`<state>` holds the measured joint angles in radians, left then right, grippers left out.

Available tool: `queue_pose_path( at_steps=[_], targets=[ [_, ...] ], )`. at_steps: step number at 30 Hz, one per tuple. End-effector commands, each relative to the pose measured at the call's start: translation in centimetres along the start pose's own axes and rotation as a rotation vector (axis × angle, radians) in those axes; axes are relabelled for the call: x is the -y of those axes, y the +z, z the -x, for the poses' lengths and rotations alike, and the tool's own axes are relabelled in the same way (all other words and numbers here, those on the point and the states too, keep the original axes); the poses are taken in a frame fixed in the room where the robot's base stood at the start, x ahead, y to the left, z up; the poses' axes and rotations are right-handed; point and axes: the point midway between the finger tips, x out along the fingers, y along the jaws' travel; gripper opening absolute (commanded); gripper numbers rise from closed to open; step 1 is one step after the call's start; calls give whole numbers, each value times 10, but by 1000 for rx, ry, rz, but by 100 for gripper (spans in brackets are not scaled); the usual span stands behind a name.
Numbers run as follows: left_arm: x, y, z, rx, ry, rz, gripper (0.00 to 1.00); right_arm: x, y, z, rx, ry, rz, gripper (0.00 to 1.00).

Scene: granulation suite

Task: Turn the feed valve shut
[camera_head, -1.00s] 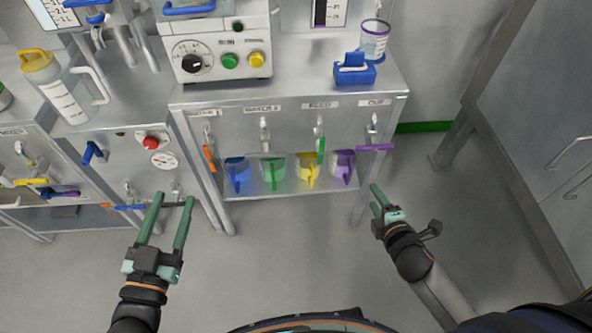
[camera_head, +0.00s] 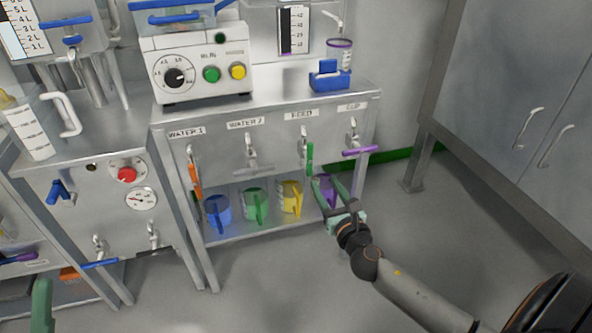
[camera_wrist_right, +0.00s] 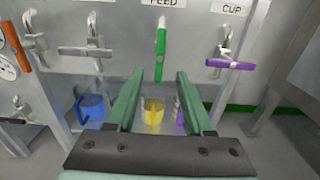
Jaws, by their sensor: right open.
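The feed valve has a green handle (camera_head: 310,158) that hangs straight down below the FEED label (camera_head: 302,114) on the bench front. In the right wrist view the green handle (camera_wrist_right: 160,55) is upright and nearly centred. My right gripper (camera_head: 326,181) is open and empty, just below and to the right of the handle in the head view. In the wrist view its fingertips (camera_wrist_right: 158,78) are spread, with the handle above the gap, apparently not touching. My left gripper (camera_head: 41,305) shows only as a green finger at the bottom left edge.
The cup valve's purple handle (camera_head: 360,151) lies level to the right. The WATER 2 handle (camera_head: 252,169) is level and the orange handle (camera_head: 195,179) hangs down. Coloured jugs, including a yellow one (camera_head: 290,198), stand on the shelf below. Open floor lies in front.

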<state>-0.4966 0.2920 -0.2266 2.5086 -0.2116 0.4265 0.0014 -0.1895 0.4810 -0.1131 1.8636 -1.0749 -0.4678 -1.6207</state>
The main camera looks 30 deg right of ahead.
Motion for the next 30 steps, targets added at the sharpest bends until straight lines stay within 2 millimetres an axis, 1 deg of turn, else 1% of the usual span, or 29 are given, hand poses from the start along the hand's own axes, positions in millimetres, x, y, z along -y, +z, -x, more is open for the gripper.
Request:
queue_pose_path(
  at_steps=[5,8,15,21,25,30],
  targets=[
    [-1,0,1,-5,1,2,55,0,1,-13,7,-1,11,52],
    [-2,2,3,-4,1,5,55,1,2,-27,7,-1,10,52],
    [-6,9,10,-1,2,20,55,1,0,-70,6,-1,8,52],
    [-9,15,15,2,2,33,55,0,0,-101,5,-1,6,52],
    [-10,18,18,4,1,41,55,0,0,-115,4,-1,6,52],
    [-11,19,19,7,-1,48,55,0,1,-124,3,0,5,52]
  ],
)
